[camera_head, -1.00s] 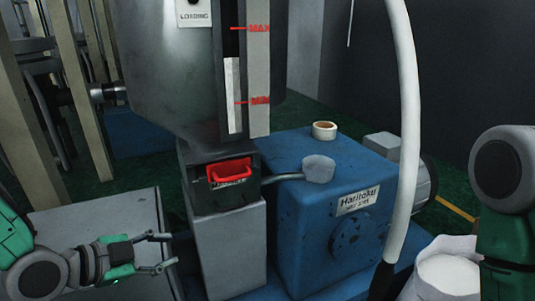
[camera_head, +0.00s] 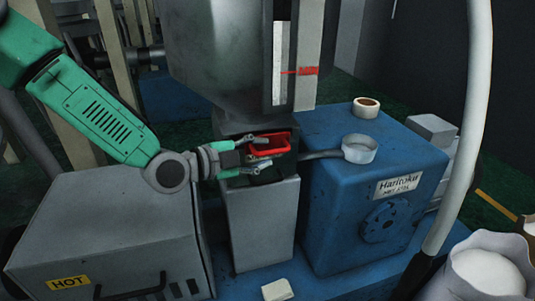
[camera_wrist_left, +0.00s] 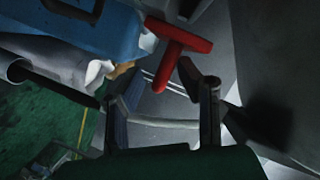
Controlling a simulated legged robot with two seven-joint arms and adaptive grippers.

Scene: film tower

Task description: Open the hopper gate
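The hopper (camera_head: 225,60) is a grey metal bin with a level strip. The block (camera_head: 262,212) under it carries the red gate handle (camera_head: 283,137) at its front. My left gripper (camera_head: 264,153) comes in from the left, its two fingers spread at the red handle, one above and one lower. In the left wrist view the red handle (camera_wrist_left: 180,47) shows as a T shape just ahead of the open fingers (camera_wrist_left: 160,88), nearer the right one. Nothing is clamped between them. Whether a finger touches the handle I cannot tell. My right gripper is not in view.
A blue machine (camera_head: 340,215) with a small cup (camera_head: 360,149) on a pipe and a tape roll (camera_head: 366,106) stands right of the block. A grey box marked HOT (camera_head: 110,220) is below my left arm. A white hose (camera_head: 470,120) hangs at the right, near a white sack (camera_head: 488,268).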

